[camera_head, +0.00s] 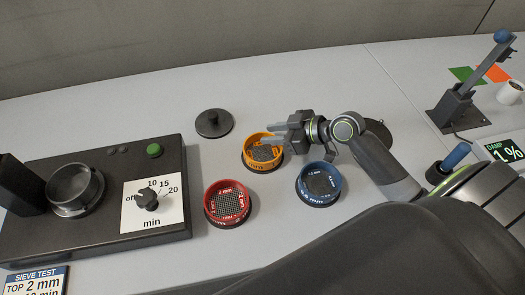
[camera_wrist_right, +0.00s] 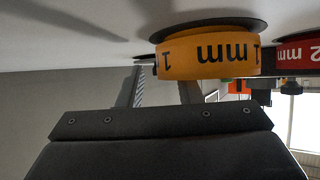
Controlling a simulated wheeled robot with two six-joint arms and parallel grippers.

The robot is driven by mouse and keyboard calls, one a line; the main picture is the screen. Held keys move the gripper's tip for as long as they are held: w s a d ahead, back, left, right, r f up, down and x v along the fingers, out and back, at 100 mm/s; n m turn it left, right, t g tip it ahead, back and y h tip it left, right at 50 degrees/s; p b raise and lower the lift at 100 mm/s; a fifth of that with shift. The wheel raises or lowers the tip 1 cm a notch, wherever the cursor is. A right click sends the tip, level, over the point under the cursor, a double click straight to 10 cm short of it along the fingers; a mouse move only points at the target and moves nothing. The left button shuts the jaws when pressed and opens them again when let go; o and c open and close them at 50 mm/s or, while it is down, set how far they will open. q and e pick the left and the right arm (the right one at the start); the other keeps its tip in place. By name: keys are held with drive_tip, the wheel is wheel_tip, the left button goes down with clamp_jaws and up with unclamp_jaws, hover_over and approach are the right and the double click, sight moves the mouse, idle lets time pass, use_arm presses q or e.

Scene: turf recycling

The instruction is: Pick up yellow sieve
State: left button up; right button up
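The yellow sieve (camera_head: 263,160), a round ring with a dark mesh floor, stands on the grey table in the middle of the head view. In the right wrist view its yellow wall (camera_wrist_right: 210,55) appears upside down, with "1 mm" print. My right gripper (camera_head: 268,136) reaches in from the right, its fingers at the sieve's far rim. In the wrist view the two fingers (camera_wrist_right: 163,88) stand apart with a gap, one left of the sieve and one at its wall. Contact cannot be told. My left gripper is not in view.
A red 2 mm sieve (camera_head: 228,212) and a blue sieve (camera_head: 319,190) stand close in front. A dark lid with a knob (camera_head: 214,123) lies behind. A shaker machine (camera_head: 110,228) with a dial is at left. A lever device (camera_head: 462,108) and cup (camera_head: 510,92) are far right.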

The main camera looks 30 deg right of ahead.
drive_tip(key=shift+w+f, duration=0.1)
clamp_jaws()
idle(0.4)
